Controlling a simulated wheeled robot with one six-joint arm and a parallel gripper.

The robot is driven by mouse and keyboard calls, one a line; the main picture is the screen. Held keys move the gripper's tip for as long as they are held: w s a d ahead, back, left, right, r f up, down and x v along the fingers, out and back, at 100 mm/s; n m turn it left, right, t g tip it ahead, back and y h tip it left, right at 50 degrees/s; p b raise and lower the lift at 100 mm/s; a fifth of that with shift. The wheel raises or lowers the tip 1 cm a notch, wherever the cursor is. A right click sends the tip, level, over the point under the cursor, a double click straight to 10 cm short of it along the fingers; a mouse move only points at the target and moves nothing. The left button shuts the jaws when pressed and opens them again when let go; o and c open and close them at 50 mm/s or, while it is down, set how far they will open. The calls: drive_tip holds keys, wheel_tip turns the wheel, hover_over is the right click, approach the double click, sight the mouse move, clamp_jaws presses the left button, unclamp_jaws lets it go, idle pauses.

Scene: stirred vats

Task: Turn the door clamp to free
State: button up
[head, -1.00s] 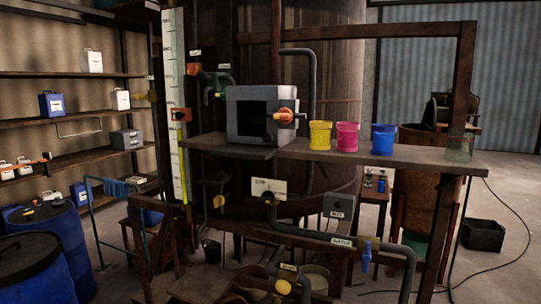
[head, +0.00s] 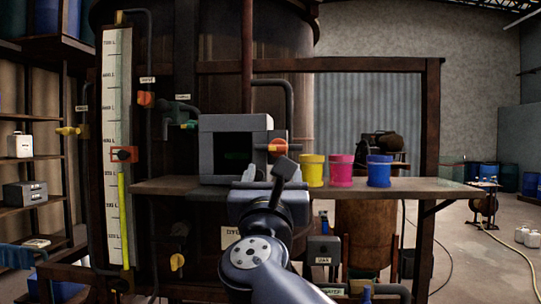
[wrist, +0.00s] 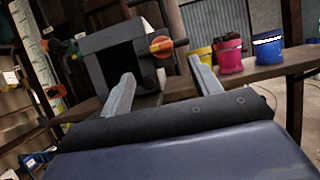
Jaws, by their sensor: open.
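The door clamp (head: 278,146) is an orange-red handle at the right side of the front of a grey box (head: 208,124). It also shows in the wrist view (wrist: 162,44), where the handle lies roughly crosswise. The box front has a dark square opening, with a small green glint inside. My gripper (head: 267,173) is in front of the box, a little below the clamp. In the wrist view my gripper (wrist: 160,75) has its two pale fingers spread apart, with nothing between them. The clamp appears beyond and above the fingertips, apart from them.
The box stands on a dark shelf (head: 415,186). A yellow cup (head: 313,171), a pink cup (head: 340,171) and a blue cup (head: 379,171) stand to its right, close to my gripper's side. A tall white level gauge (head: 115,200) and pipes stand left.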

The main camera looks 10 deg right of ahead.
sight(277, 151)
drive_tip(key=p+x, duration=0.3)
drive_tip(key=x, duration=0.6)
drive_tip(key=shift+w+d, duration=0.2)
drive_tip(key=shift+w, duration=0.15)
drive_tip(key=c, duration=1)
